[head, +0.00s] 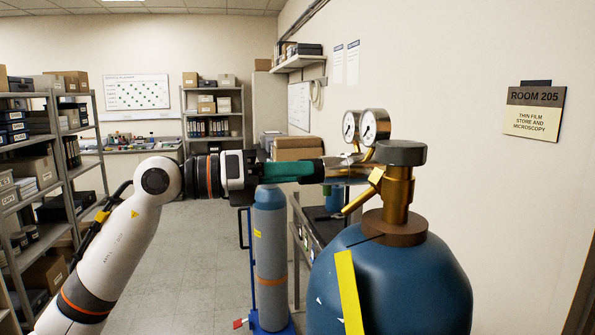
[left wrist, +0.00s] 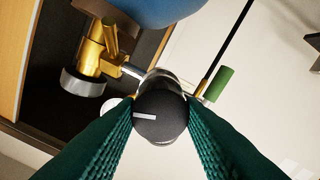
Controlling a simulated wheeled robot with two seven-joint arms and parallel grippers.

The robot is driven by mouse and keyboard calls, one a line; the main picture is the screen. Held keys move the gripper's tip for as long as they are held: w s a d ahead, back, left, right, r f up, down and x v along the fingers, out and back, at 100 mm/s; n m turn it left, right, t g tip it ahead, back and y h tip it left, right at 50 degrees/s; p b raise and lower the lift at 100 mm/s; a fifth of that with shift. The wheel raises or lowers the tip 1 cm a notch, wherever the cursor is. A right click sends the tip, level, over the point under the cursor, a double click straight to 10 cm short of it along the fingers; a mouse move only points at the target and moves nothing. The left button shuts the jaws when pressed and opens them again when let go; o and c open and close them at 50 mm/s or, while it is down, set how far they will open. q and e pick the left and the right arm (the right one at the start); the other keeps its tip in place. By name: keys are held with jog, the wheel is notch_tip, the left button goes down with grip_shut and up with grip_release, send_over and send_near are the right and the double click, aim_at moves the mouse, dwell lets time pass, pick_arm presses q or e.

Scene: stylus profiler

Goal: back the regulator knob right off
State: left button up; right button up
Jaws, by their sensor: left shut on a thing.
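The regulator knob (left wrist: 168,108) is a dark round knob with a white line on its face, pointing left in the left wrist view. My left gripper (left wrist: 160,122) is shut on it, one teal ribbed finger on each side. In the head view my left gripper (head: 314,170) reaches level from the left to the brass regulator (head: 348,163), and its fingers hide the knob. Two round gauges (head: 374,126) stand above the regulator. The regulator joins the brass valve (head: 397,190) of a blue cylinder (head: 400,280). My right gripper is out of view.
A grey handwheel (head: 401,152) tops the valve, close right of the gauges. A slimmer grey-blue cylinder (head: 270,245) stands below my left gripper. A dark cart (head: 322,226) is behind. Shelving (head: 50,150) lines the left; the floor (head: 190,260) between is clear.

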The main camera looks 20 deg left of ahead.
pick_arm(q)
jog(key=n, duration=1.4)
jog(key=o, duration=1.1)
jog(key=b+v, duration=0.3)
jog(key=v, duration=0.5)
